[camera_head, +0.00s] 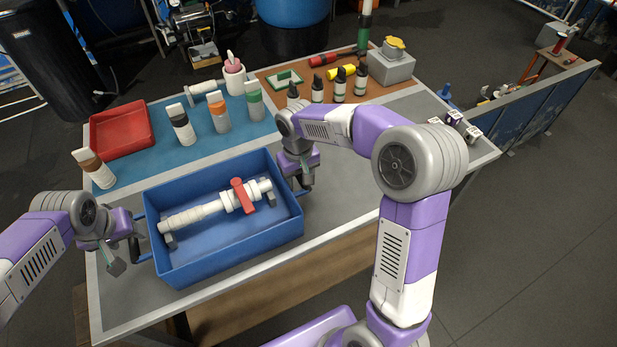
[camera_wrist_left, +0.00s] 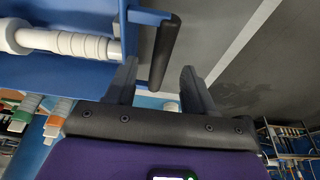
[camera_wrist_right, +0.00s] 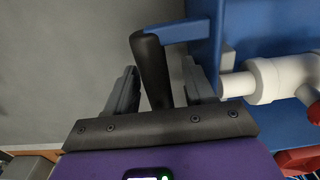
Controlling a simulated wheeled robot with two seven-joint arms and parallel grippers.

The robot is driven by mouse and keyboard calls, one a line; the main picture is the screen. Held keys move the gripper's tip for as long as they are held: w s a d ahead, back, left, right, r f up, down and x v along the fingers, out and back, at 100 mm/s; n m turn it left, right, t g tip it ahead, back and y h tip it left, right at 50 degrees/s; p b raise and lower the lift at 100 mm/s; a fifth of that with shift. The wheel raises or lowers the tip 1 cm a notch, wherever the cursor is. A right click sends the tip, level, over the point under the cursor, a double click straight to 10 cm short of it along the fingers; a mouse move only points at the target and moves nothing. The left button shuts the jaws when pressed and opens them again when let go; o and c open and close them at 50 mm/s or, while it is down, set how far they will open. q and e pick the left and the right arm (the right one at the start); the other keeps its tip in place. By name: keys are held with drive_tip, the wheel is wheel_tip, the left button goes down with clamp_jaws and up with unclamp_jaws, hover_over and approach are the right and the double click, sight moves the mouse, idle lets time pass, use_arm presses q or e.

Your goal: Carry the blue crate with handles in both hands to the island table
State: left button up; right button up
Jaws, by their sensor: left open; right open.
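The blue crate (camera_head: 222,263) stands upright on a grey-topped table, with a white pipe assembly (camera_head: 205,212) with a red valve handle inside. My left gripper (camera_head: 125,262) is at the crate's left end. It is open, and the dark left handle (camera_wrist_left: 165,48) shows between its fingers in the left wrist view. My right gripper (camera_head: 305,183) is at the right end. It is open, and the dark right handle (camera_wrist_right: 152,68) shows between its fingers in the right wrist view. Neither gripper is closed on a handle. I cannot tell which table is the island table.
A red tray (camera_head: 122,153) and several bottles (camera_head: 181,125) stand on a blue mat behind the crate. Small boxes (camera_head: 453,117) lie at the right edge. Floor (camera_head: 530,230) is clear at right.

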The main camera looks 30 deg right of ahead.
use_arm(q)
drive_tip(key=shift+v, duration=1.2)
use_arm(e)
drive_tip(key=shift+r, duration=0.4)
wheel_tip(320, 180, up, 11)
drive_tip(key=shift+r, duration=0.15)
